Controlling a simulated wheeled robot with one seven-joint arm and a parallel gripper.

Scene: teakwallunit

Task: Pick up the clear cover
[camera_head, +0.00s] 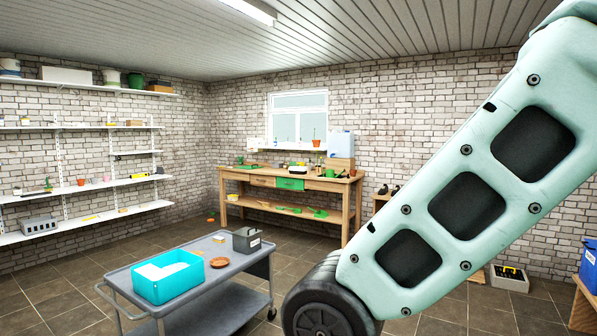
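I cannot make out a clear cover for certain in the head view. A pale bluish, see-through-looking box shape (340,144) stands at the back, above the right end of the wooden workbench (262,180); I cannot tell whether it is the cover. Small green, white and terracotta items on the bench are too small to tell apart. My large pale-green arm link fills the right side of the picture and hides part of the room. My gripper is out of view.
A grey cart (205,249) stands close in front, with a turquoise bin (167,283), a brown dish (220,262) and a dark grey box (246,241). Shelves (85,188) line the left wall. Tiled floor shows free between cart and bench. A crate (508,279) sits at right.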

